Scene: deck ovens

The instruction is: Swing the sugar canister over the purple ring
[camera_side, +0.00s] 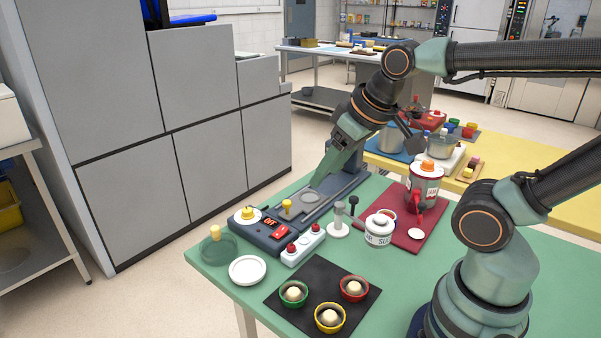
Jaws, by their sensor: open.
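The sugar canister (379,230) is a small white pot with a lid and dark lettering, only partly readable. It stands upright on the green table, at the left edge of a dark red mat (411,238). My gripper (319,181) points down and left above the dark machine, up and to the left of the canister and apart from it. Its green jaws are open, and I see nothing held between them. I cannot make out a purple ring; a small reddish rim shows just behind the canister, partly hidden by it.
A dark machine with a red switch (282,232) lies below my gripper. A white block with red knobs (303,244) and a white-based lever (339,222) stand between it and the canister. A red-white jar (424,178) stands behind right. A black mat (310,272) holds small bowls in front.

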